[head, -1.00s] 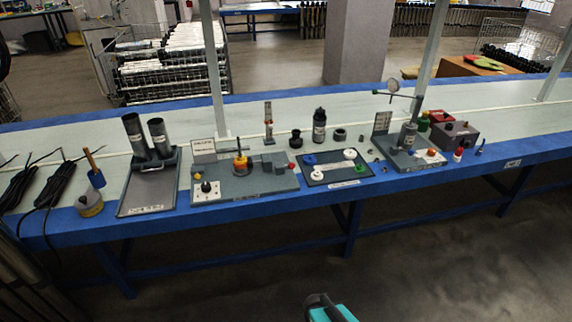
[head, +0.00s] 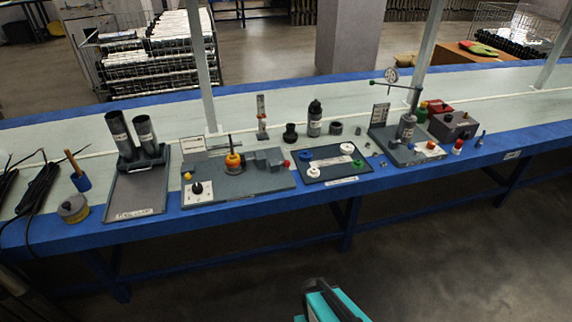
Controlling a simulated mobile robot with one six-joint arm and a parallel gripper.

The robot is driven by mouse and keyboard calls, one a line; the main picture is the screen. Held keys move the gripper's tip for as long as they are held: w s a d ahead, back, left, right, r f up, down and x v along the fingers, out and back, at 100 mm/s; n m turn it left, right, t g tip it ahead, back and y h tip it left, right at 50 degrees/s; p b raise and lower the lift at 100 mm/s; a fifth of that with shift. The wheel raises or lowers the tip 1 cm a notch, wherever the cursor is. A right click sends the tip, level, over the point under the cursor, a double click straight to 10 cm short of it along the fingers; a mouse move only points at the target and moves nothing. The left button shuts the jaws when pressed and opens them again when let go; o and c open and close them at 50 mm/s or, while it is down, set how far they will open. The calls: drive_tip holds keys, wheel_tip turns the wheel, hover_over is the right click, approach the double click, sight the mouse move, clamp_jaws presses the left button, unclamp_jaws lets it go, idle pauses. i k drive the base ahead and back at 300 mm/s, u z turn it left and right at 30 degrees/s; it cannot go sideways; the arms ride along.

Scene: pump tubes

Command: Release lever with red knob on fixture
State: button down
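A grey fixture plate (head: 240,188) lies on the blue-edged bench, left of the middle. It carries a yellow-orange round part with a dark rod (head: 233,160), grey blocks (head: 264,160) and a white panel with a black knob (head: 197,191). A red knob (head: 286,163) shows at the right end of the grey blocks. Its lever is too small to make out, and I cannot tell its position. My gripper is not in view; only a teal and black part of my own body shows at the bottom middle, well apart from the bench.
A tube stand (head: 140,185) is left of the fixture. A thin post (head: 202,80) rises behind. The floor (head: 450,250) before the bench is clear.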

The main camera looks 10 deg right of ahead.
sight(286, 163)
drive_tip(key=z, duration=0.05)
drive_tip(key=k, duration=1.3)
drive_tip(key=u, duration=0.3)
drive_tip(key=i, duration=0.5)
drive_tip(key=u, duration=0.8)
drive_tip(key=i, duration=1)
drive_tip(key=u, duration=0.3)
